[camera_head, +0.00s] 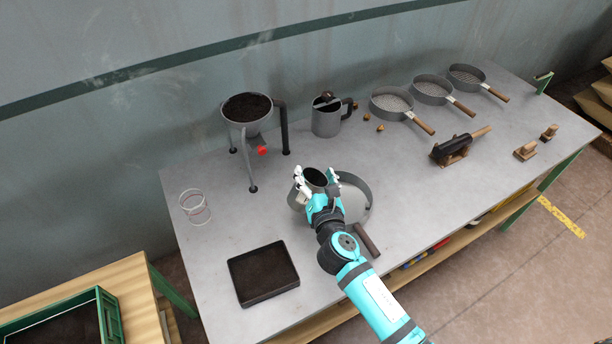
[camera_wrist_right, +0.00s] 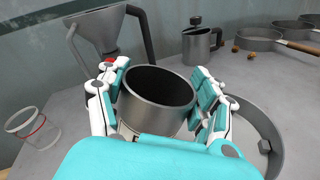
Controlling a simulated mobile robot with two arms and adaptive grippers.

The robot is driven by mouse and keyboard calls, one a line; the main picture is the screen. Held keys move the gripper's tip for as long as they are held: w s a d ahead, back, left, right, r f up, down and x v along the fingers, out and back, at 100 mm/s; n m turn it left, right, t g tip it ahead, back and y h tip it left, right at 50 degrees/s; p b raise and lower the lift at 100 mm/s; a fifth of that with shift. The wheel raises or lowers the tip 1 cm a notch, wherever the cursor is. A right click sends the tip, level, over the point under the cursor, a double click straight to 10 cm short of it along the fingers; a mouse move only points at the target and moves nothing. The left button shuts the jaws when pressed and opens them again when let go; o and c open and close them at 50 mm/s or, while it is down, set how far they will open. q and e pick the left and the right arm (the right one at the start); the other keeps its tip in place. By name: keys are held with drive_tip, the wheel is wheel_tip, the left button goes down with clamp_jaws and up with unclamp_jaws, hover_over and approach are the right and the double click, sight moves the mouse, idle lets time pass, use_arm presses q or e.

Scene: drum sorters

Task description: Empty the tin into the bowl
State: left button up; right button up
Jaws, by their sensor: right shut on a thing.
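A grey metal tin (camera_head: 297,198) is held by my right gripper (camera_head: 317,190), whose fingers close on both its sides. In the right wrist view the tin (camera_wrist_right: 158,98) sits between the fingers, mouth up; its inside is dark and I cannot tell what is in it. A wide, shallow grey round dish (camera_head: 367,202) stands beside the gripper, partly hidden by it. A funnel-shaped bowl (camera_head: 247,127) on a legged stand, filled with dark material, stands behind to the left. I cannot tell which vessel is the task's bowl. My left gripper is not in view.
A grey jug (camera_head: 326,122) stands at the back, near several small brown lumps. Round pans with wooden handles (camera_head: 391,104) line the back right. A clear cup with red rings (camera_head: 195,207) is at left. A black square tray (camera_head: 263,273) lies in front. The right side holds wooden-handled tools.

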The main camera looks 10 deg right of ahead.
drive_tip(key=shift+w+d+f+m, duration=0.15)
drive_tip(key=shift+d+f+m, duration=0.05)
drive_tip(key=shift+d+m, duration=0.25)
drive_tip(key=shift+w+d+f+m, duration=0.15)
drive_tip(key=shift+d+m, duration=0.2)
drive_tip(key=shift+d, duration=0.2)
drive_tip(key=shift+w+d+r+m+g+y+p, duration=0.1)
drive_tip(key=shift+d+r+m+g+y+p, duration=0.25)
drive_tip(key=shift+m+p, duration=0.4)
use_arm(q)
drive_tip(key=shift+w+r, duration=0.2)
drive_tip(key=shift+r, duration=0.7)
use_arm(e)
drive_tip(key=w+d+f+m+g+y, duration=0.1)
drive_tip(key=d+f+m+y, duration=0.4)
drive_tip(key=m, duration=0.8)
drive_tip(key=shift+w+d+f+g+y, duration=0.3)
drive_tip(key=shift+f+g+y, duration=0.05)
drive_tip(key=shift+f+g, duration=0.1)
drive_tip(key=shift+r+m, duration=0.1)
drive_tip(key=shift+m, duration=0.15)
